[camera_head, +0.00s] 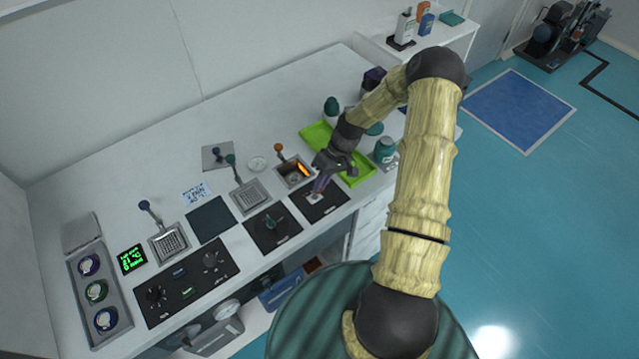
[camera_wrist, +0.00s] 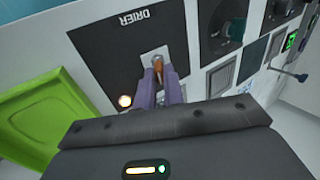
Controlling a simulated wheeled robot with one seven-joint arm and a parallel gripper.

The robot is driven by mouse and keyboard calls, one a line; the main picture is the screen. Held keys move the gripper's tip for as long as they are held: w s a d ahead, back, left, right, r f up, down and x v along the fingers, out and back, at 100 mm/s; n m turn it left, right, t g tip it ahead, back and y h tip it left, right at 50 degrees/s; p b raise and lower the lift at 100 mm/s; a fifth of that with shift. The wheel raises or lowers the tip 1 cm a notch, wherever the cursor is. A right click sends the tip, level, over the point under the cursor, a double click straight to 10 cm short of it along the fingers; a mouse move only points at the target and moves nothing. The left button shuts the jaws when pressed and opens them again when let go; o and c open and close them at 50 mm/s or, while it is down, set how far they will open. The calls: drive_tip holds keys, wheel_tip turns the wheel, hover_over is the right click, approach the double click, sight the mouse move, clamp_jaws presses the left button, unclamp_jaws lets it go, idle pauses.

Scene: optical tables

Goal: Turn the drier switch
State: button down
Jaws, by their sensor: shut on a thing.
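The drier panel (camera_wrist: 98,52) is a black plate marked DRIER, upside down in the wrist view. In the head view the panel (camera_head: 332,198) lies near the front edge of the white counter. The drier switch (camera_wrist: 156,57) stands on a pale square plate, partly hidden between my purple fingers. Its visible part is brown-orange. My gripper (camera_wrist: 158,70) is shut on the switch. In the head view my gripper (camera_head: 317,188) reaches down over the panel, and the switch itself is mostly hidden there. A round light (camera_wrist: 125,100) on the panel glows warm white.
A green tray (camera_head: 358,176) lies on the counter right behind the panel, with a teal-topped jar (camera_head: 385,149) beside it. Another black panel with a dial (camera_head: 270,224) is to the left. A small heater with an orange glow (camera_head: 296,169) and upright levers stand behind.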

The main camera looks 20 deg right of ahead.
drive_tip(key=shift+d+f, duration=0.1)
idle(0.4)
drive_tip(key=c, duration=1.5)
unclamp_jaws()
drive_tip(key=b+v, duration=0.4)
drive_tip(key=v, duration=1.3)
drive_tip(key=shift+d, duration=0.3)
drive_tip(key=shift+w, duration=0.1)
